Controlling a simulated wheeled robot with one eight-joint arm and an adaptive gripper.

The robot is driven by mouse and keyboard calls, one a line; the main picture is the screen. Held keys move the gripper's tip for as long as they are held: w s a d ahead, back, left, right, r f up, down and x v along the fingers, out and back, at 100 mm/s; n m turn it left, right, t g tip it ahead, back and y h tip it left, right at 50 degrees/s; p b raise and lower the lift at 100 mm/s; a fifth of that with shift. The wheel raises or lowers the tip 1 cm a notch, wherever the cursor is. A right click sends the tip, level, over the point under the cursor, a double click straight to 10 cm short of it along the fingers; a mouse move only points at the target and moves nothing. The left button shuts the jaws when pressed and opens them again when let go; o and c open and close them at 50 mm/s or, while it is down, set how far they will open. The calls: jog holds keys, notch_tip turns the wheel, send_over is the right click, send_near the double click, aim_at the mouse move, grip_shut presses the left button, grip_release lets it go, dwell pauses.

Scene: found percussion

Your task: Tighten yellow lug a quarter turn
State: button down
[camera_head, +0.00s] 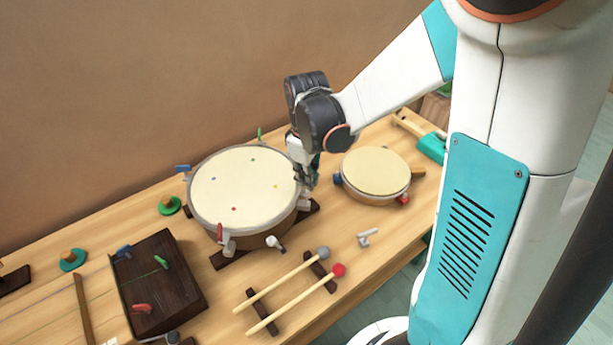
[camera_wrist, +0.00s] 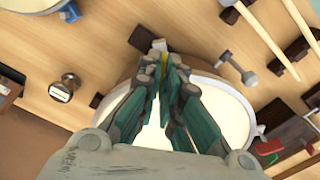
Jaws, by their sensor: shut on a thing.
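The large round drum (camera_head: 240,190) with a cream skin sits on the table, with colored dots on its skin and lugs around its rim. My gripper (camera_head: 308,178) points down at the drum's right rim. In the wrist view my gripper (camera_wrist: 165,78) has its fingers close together around the yellow lug (camera_wrist: 163,60), of which only a small strip shows. The rest of the lug is hidden by the fingers. In the head view I cannot make out the yellow lug. The drum's skin (camera_wrist: 215,112) shows behind the fingers.
A smaller drum (camera_head: 376,171) stands to the right. Two mallets (camera_head: 290,285) and a small grey piece (camera_head: 368,237) lie in front. A dark tray (camera_head: 160,285) with colored pieces is at the left. A red lug (camera_head: 220,232) and a blue lug (camera_head: 183,169) stick out from the drum.

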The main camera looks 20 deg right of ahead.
jog(key=m, duration=0.5)
jog(key=shift+m, duration=0.3)
jog(key=m, duration=0.5)
jog(key=shift+m, duration=0.4)
jog(key=c, duration=1.8)
grip_release()
notch_tip(320, 180, up, 12)
jog(key=shift+r, duration=0.1)
jog(key=shift+s, duration=0.1)
